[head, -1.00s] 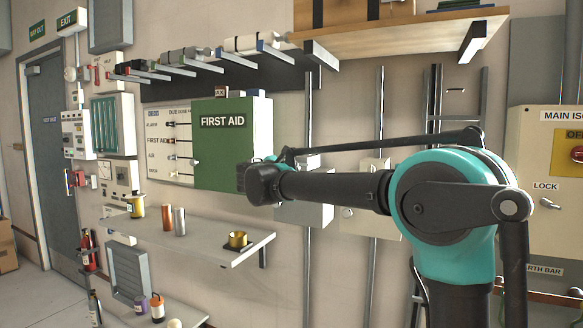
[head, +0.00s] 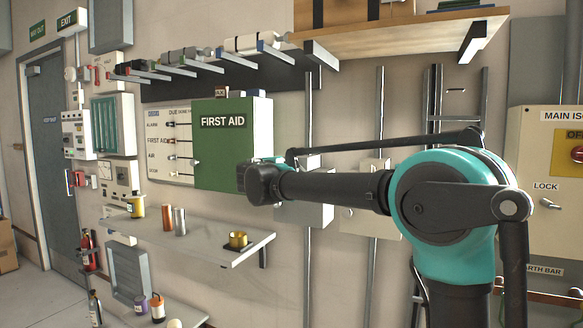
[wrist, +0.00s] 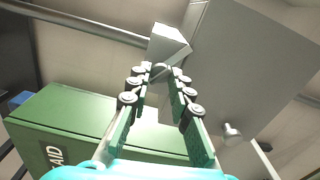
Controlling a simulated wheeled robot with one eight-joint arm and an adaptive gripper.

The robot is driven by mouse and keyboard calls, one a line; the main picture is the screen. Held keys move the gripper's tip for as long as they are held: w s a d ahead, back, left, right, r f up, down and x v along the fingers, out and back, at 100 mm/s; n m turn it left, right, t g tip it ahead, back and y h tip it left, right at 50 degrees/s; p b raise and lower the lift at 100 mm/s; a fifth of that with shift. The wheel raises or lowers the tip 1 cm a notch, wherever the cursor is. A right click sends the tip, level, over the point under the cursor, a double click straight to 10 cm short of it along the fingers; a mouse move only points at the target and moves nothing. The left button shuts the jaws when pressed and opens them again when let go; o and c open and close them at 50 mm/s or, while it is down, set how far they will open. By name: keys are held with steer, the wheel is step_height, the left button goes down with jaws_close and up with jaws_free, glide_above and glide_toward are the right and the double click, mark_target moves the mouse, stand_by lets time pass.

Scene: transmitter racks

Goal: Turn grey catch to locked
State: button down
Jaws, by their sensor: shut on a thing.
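In the wrist view the two fingers of my gripper (wrist: 160,82) close together at their tips on a small dark grey rounded piece (wrist: 159,71), which seems to be the grey catch. It sits just below a pale block (wrist: 170,40) and beside a large grey box (wrist: 255,65). The fingertips cover part of it, so its exact angle and any locked mark cannot be read. In the head view my gripper and the catch are hidden behind my wrist, in front of the right side of the green first aid cabinet (head: 232,150).
The green cabinet's top (wrist: 90,125) lies close below my fingers in the wrist view. A pale knob (wrist: 231,132) stands out at the right. In the head view a shelf (head: 205,245) with cups and cans is below, and a wooden shelf (head: 400,35) is above my arm.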

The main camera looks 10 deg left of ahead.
steer(key=shift+s+d+f+m, duration=0.1)
steer(key=shift+f+m, duration=0.05)
steer(key=shift+m, duration=4.95)
steer(key=c, duration=1.3)
jaws_free()
steer(key=shift+c, duration=0.2)
steer(key=v, duration=1.2)
